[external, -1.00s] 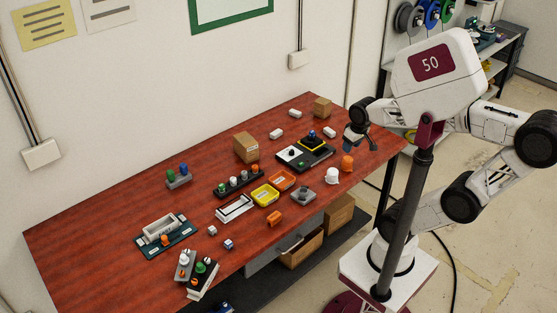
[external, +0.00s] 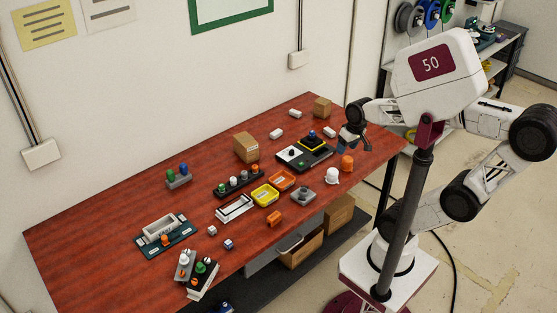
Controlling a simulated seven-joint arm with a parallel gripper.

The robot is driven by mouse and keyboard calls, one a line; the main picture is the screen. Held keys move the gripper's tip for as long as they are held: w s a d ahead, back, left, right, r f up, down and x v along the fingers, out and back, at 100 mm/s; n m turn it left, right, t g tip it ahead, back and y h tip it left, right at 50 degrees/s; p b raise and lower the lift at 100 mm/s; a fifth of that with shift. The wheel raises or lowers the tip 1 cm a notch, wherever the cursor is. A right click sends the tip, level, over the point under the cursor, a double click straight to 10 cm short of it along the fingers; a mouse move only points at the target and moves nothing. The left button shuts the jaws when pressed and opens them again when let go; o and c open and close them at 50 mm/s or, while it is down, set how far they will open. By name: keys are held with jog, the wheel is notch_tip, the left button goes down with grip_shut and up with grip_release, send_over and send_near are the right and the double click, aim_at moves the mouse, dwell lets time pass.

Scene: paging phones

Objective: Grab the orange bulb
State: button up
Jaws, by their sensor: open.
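The orange bulb (external: 347,162) stands on the red workbench (external: 110,220) near its front right edge. A white bulb (external: 332,175) stands just to its left and nearer the front edge. My gripper (external: 355,146) is open and empty, and in the picture it shows just above the orange bulb. It appears apart from the bulb; the exact height between them is hard to tell.
A black and grey device with a yellow ring (external: 312,139) lies left of my gripper. Yellow (external: 265,195) and orange (external: 282,180) trays, a grey button box (external: 302,194) and an orange block (external: 274,219) lie further left. Cardboard boxes (external: 246,147) stand behind.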

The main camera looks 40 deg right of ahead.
jog(key=w+a+f+m+t+y, duration=0.1)
jog(key=w+a+f+m+y, duration=0.3)
jog(key=w+a+m, duration=0.3)
jog(key=w+a+f+m+y, duration=0.3)
jog(key=w+a+m+y, duration=0.2)
jog(key=w, duration=0.5)
jog(key=m+t, duration=0.7)
jog(key=m, duration=0.7)
send_near(256, 167)
jog(key=shift+w+a+f+h, duration=0.1)
jog(key=shift+w+a+h, duration=0.05)
jog(key=shift+w+a, duration=0.3)
jog(key=shift+w+a+f+h, duration=0.1)
jog(key=shift+w+a+h, duration=0.1)
jog(key=shift+w, duration=0.35)
jog(key=shift+g, duration=0.3)
jog(key=shift+x, duration=1.25)
jog(key=shift+x, duration=2.65)
jog(key=shift+s+a, duration=0.1)
jog(key=shift+s, duration=0.05)
